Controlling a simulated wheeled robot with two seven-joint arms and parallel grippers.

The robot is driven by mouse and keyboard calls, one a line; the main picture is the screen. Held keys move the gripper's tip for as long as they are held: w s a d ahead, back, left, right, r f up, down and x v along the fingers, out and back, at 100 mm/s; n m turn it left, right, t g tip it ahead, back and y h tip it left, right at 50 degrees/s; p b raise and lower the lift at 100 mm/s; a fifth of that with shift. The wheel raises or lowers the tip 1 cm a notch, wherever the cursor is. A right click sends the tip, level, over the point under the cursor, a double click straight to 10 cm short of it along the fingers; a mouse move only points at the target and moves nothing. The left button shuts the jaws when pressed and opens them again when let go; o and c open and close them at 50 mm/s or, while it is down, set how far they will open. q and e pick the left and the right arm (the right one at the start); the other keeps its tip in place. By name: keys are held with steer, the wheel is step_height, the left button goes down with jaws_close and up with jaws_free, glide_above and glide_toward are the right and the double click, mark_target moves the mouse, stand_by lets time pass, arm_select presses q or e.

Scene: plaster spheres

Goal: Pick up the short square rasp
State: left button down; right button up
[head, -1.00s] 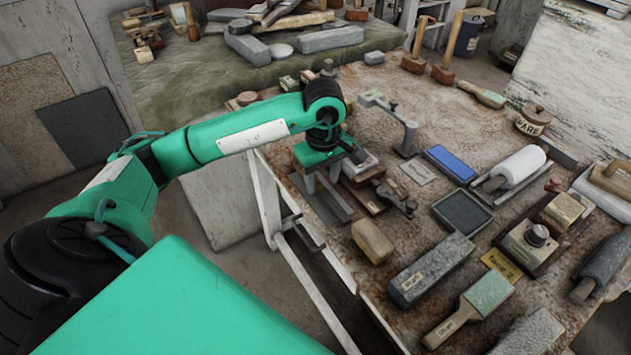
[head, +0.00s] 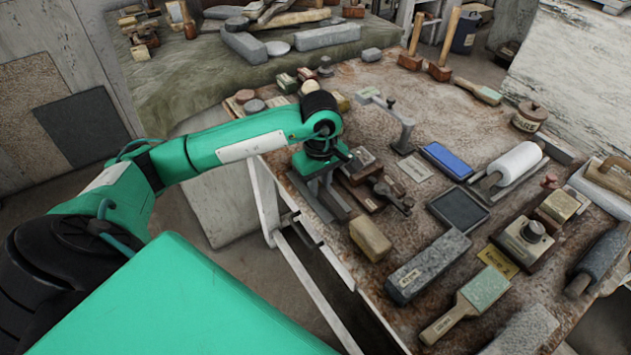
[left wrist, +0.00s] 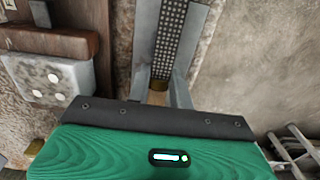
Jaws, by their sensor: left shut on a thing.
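The short square rasp (left wrist: 172,45) shows in the left wrist view as a dark bar with rows of teeth. A brass ferrule and a bit of wooden handle show at its near end, and the rest of the handle is hidden behind my green gripper body. My left gripper (head: 321,194) is at the table's left edge, pointing down. In the left wrist view its two grey fingers (left wrist: 165,85) are shut on the rasp from both sides. In the head view the rasp is too small and covered to make out clearly. My right gripper is in neither view.
A brown wooden tool (head: 391,193) lies right of my gripper and an ochre block (head: 370,239) in front of it. A metal stand (head: 404,135) rises behind to the right. Some bare tabletop lies towards the back.

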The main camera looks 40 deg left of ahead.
mark_target(320, 187)
arm_select(q)
steer(key=shift+r, duration=0.1)
